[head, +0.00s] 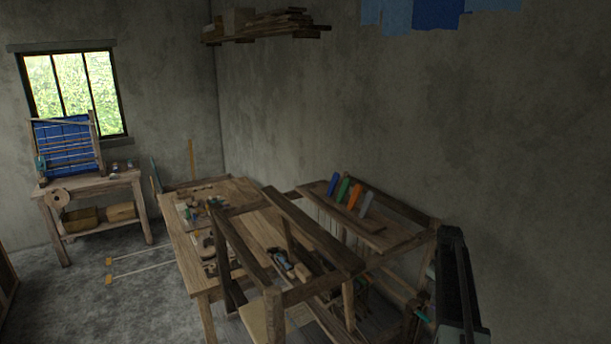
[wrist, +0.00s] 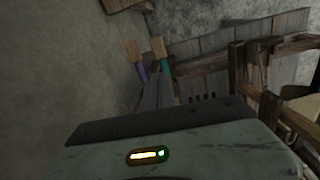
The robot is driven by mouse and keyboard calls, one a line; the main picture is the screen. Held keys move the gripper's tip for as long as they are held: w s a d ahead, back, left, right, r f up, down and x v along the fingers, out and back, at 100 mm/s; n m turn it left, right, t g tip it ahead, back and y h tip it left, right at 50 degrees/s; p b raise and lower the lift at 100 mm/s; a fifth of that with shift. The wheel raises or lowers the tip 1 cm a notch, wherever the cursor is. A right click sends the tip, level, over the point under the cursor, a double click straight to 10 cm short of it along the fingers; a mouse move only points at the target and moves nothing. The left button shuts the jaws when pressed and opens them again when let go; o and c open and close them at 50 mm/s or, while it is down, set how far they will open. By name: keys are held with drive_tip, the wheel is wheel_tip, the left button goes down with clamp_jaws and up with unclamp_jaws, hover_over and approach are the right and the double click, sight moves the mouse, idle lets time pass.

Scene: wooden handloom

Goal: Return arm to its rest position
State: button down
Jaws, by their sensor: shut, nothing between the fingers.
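My arm (head: 458,285) rises at the lower right of the head view, dark and upright, close to the right side of the loom frame. In the wrist view my gripper (wrist: 146,52) reaches away past the grey-green wrist housing (wrist: 180,150). The wooden handloom (head: 310,235) stands left of my arm in the head view. Its timbers also show at the right of the wrist view (wrist: 245,75). The gripper is hard to make out in the head view.
A shelf on the loom (head: 375,235) carries several coloured pieces. A workbench (head: 235,195) with small tools adjoins it. A side table (head: 95,185) with a blue framed weaving (head: 65,145) stands under the window. The floor (head: 125,300) at lower left is largely open; bare wall (head: 500,150) lies behind my arm.

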drive_tip(key=s+a+f+m+b, duration=0.1)
drive_tip(key=s+a+f+b, duration=0.3)
drive_tip(key=a, duration=0.7)
drive_tip(key=s+a+f+m+b, duration=0.2)
drive_tip(key=s+a+f+b, duration=0.3)
drive_tip(key=s+a, duration=0.4)
drive_tip(key=s+a+f+m+b, duration=0.1)
drive_tip(key=s+a+f+b, duration=0.3)
drive_tip(key=a, duration=1.1)
wheel_tip(320, 180, down, 3)
drive_tip(key=shift+s+a+r+g+y, duration=0.2)
drive_tip(key=shift+s+g+y, duration=0.15)
drive_tip(key=shift+s, duration=0.85)
drive_tip(key=shift+d, duration=0.1)
